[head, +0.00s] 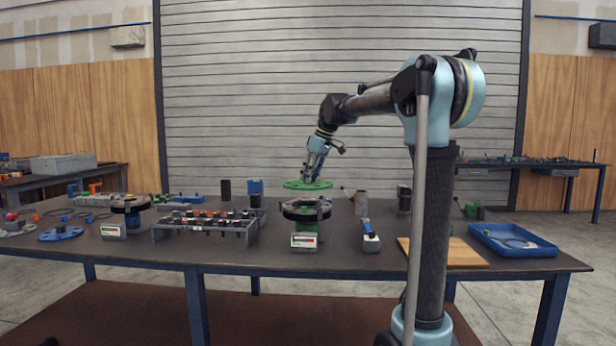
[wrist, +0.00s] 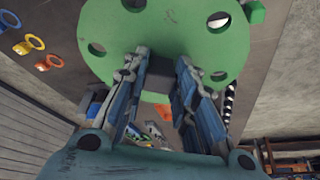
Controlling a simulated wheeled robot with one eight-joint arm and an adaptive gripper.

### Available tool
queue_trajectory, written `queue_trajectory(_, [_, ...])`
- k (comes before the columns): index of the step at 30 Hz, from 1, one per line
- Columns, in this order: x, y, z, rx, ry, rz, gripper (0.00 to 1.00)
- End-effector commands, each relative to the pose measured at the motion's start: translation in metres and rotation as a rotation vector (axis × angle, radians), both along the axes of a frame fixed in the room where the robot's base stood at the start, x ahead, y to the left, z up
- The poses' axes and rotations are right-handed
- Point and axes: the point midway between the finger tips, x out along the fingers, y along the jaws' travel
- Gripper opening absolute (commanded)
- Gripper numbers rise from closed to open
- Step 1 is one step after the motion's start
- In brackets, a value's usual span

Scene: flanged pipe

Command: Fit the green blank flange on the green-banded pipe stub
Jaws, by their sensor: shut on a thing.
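The green blank flange (head: 307,185) is a flat green disc with several bolt holes. My gripper (head: 312,178) is shut on it and holds it level above the table. In the wrist view the flange (wrist: 165,40) fills the upper middle, with the two fingers of my gripper (wrist: 160,75) closed on a dark part at its centre. Below the flange in the head view stands a pipe stub with a dark flanged top (head: 306,208) and a green band (head: 306,228). The flange is apart from the stub, with a gap between them. The wrist view does not clearly show the stub.
Another dark-topped stub (head: 131,205) stands left. A rack (head: 205,226) with several bolts lies between the stubs. A blue flange (head: 61,234) lies at far left. A handheld tool (head: 370,238), a wooden board (head: 450,252) and a blue tray (head: 512,241) are to the right.

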Motion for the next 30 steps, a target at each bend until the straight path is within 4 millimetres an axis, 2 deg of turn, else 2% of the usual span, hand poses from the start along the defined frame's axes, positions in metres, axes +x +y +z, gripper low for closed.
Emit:
queue_trajectory(18, [-0.003, 0.010, -0.041, 0.001, -0.001, 0.012, 0.00])
queue_trajectory(30, [-0.003, 0.009, -0.047, 0.001, -0.001, 0.012, 0.00])
